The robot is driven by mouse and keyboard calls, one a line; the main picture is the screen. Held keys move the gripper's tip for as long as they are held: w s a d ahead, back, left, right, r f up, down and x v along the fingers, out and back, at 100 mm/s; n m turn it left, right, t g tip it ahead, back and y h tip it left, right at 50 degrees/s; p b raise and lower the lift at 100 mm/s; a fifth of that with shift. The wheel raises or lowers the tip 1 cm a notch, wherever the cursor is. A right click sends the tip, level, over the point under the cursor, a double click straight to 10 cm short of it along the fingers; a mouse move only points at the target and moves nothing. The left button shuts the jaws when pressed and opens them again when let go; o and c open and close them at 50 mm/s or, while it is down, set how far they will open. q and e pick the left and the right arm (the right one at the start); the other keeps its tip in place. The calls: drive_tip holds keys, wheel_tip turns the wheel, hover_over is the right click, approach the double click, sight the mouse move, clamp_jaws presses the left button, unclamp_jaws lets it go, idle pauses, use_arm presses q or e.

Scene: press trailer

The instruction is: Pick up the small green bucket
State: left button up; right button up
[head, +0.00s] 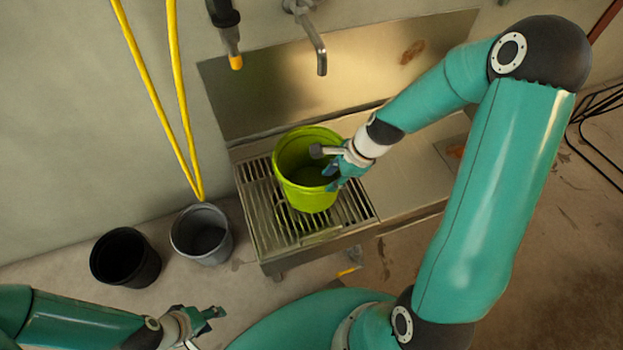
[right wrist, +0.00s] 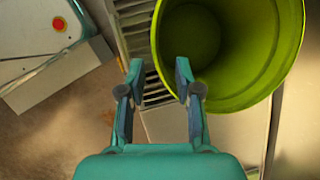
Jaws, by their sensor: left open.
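The small green bucket (head: 308,198) stands upright on the slatted drain grate of a metal sink bench. My right gripper (head: 328,167) is at the bucket's right rim in the head view, with one finger over the opening. In the right wrist view the bucket (right wrist: 255,92) fills the upper right. There my right gripper's fingers (right wrist: 159,75) are apart, and the rim's edge lies between them; I cannot tell whether either finger touches it. My left gripper (head: 213,314) is open and empty, low in the head view, away from the bucket.
A black bucket (head: 125,258) and a grey bucket (head: 201,235) stand on the floor left of the bench grate (head: 258,195). A metal tap (head: 320,55) and a hanging hose nozzle (head: 228,35) are above the bench. Yellow hose (head: 180,105) hangs at the left wall.

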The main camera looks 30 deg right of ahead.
sight(310, 199)
drive_tip(key=b+x, duration=0.1)
drive_tip(key=x, duration=0.3)
drive_tip(key=b+x, duration=0.3)
drive_tip(key=x, duration=0.2)
drive_tip(key=shift+a+f+b, duration=0.15)
drive_tip(key=shift+a+b, duration=0.1)
drive_tip(key=shift+b, duration=0.1)
clamp_jaws()
